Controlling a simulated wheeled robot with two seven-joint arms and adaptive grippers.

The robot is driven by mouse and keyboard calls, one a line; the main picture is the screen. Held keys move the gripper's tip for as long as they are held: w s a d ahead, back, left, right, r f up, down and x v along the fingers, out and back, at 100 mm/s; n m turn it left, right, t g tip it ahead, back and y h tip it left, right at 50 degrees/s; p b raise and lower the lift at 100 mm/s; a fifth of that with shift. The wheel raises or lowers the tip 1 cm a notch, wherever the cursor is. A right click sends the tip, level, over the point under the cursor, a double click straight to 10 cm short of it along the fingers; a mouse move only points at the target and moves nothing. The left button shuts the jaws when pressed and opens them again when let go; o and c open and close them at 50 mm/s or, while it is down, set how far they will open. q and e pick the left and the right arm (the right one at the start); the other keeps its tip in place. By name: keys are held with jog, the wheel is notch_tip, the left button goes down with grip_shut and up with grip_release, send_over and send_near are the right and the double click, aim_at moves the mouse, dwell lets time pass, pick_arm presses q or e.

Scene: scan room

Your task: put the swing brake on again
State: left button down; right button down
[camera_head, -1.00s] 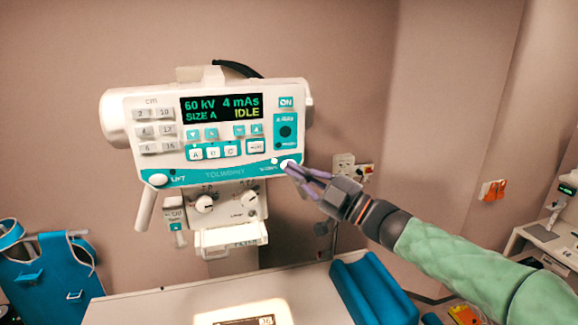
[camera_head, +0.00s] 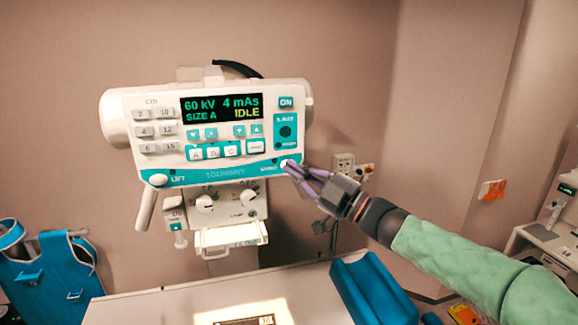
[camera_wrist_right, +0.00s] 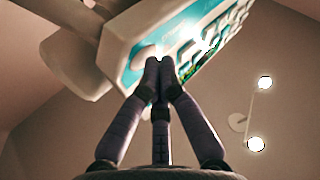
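The x-ray tube head (camera_head: 110,118) carries a white control panel with a teal lower band. The swing brake control is a round white knob (camera_head: 287,163) at the band's right end, beside a label that seems to read SWING. My right gripper (camera_head: 289,169) has its purple fingertips at the knob's lower edge; the fingers partly cover it. In the right wrist view the fingers of my gripper (camera_wrist_right: 158,66) are drawn together at the panel's edge, close to a white knob (camera_wrist_right: 144,57). I cannot tell whether they press it. Nothing is held. My left gripper is out of view.
The display (camera_head: 221,108) reads 60 kV, 4 mAs, SIZE A, IDLE. A white LIFT knob (camera_head: 158,180) and a handle (camera_head: 146,207) are at the left. Below are a collimator (camera_head: 231,237) and table (camera_head: 135,309) with a blue cushion (camera_head: 367,291). A blue apron (camera_head: 45,272) hangs left.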

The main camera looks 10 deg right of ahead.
jog(key=shift+s, duration=0.8)
jog(key=shift+b, duration=0.3)
jog(key=s+b, duration=0.1)
jog(key=s, duration=0.4)
jog(key=shift+d, duration=0.1)
dwell(0.5)
